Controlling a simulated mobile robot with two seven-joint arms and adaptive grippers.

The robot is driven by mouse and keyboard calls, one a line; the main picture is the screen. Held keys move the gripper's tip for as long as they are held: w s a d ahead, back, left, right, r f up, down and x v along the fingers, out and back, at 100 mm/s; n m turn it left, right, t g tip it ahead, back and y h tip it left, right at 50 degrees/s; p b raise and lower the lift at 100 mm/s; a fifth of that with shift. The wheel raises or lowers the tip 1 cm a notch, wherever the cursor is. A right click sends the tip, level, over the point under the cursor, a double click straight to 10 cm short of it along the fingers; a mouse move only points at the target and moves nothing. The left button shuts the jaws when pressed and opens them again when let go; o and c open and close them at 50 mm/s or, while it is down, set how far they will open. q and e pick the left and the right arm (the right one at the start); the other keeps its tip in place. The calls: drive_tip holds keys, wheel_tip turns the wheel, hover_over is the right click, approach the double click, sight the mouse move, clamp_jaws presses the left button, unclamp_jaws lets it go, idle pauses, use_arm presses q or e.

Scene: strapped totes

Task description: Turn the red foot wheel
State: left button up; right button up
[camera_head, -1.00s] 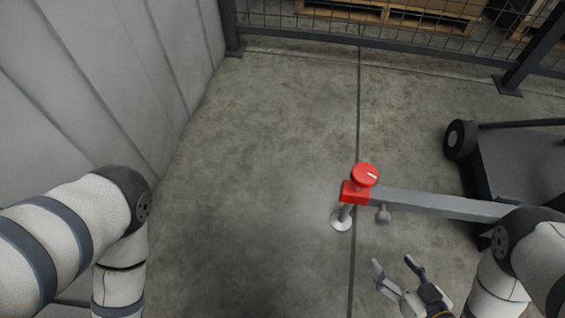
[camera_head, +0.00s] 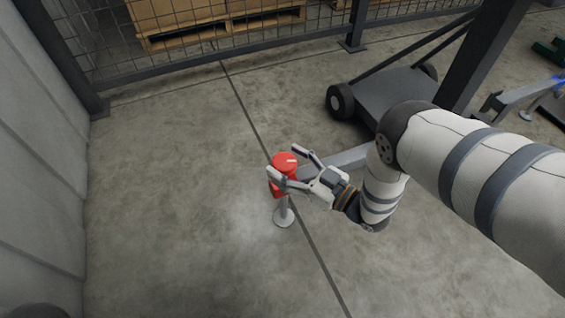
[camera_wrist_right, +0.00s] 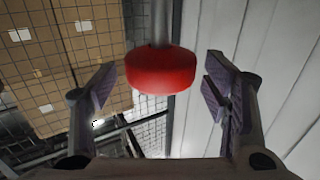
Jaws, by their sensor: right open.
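The red foot wheel (camera_head: 285,160) is a round red knob with a white mark on top. It sits on a red bracket (camera_head: 275,189) at the end of a grey beam (camera_head: 350,158), above a metal foot with a round pad (camera_head: 284,217). My right gripper (camera_head: 283,163) is open, with its fingers on either side of the wheel. In the right wrist view the wheel (camera_wrist_right: 160,72) lies between the open fingertips (camera_wrist_right: 159,84), with a gap visible at each side. My left gripper is not in view.
A dark wheeled base (camera_head: 395,100) stands behind the beam, with a dark post (camera_head: 485,55) rising from it. A mesh fence (camera_head: 150,68) and pallets (camera_head: 200,20) are at the back. A grey wall (camera_head: 35,190) is at the left. Floor left of the foot is clear.

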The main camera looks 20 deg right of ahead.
drive_tip(key=shift+w+a, duration=0.3)
drive_tip(key=shift+w, duration=0.2)
drive_tip(key=c, duration=1.2)
drive_tip(key=m+t+h+p, duration=0.1)
drive_tip(key=m+t+h, duration=0.1)
drive_tip(key=m+h, duration=0.1)
drive_tip(key=shift+s+r+h+p, duration=0.15)
drive_tip(key=shift+h+p, duration=0.25)
drive_tip(key=shift+h, duration=0.2)
drive_tip(key=m+h, duration=0.2)
drive_tip(key=h, duration=0.2)
drive_tip(key=shift+m+t+p, duration=0.3)
drive_tip(key=shift+p, duration=0.05)
drive_tip(key=m+h, duration=0.2)
drive_tip(key=h, duration=0.1)
drive_tip(key=m+h, duration=0.1)
drive_tip(key=h, duration=0.1)
drive_tip(key=shift+f, duration=0.25)
drive_tip(key=shift+m+g+h+b, duration=0.8)
drive_tip(key=shift+m+g+h, duration=0.5)
drive_tip(key=shift+m+h, duration=0.95)
drive_tip(key=shift+r+n+h, duration=0.1)
drive_tip(key=shift+n+h, duration=0.15)
drive_tip(key=shift+h, duration=0.3)
